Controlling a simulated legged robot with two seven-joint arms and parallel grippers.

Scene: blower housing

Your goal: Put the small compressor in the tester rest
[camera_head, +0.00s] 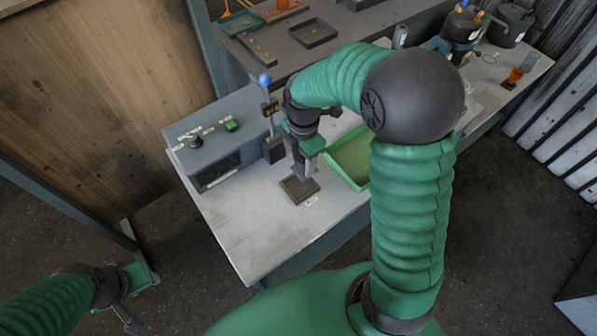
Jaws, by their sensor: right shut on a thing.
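My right gripper (304,172) points down over the white bench and is shut on a small grey thing, mostly hidden by the fingers. I cannot make out whether it is the small compressor. Just below is a dark square rest (299,189) with a small label in front; I cannot tell whether the held thing touches it. The grey-blue tester box (216,145), with a green button and a dark knob, stands to the left. A lever with a blue ball (265,79) rises behind the gripper. My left gripper (141,298) is open and empty over the floor, at lower left.
A green tray (352,158) lies right of the gripper, partly behind my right arm. A dark tray (313,32) is on the back bench. The front of the white bench is clear.

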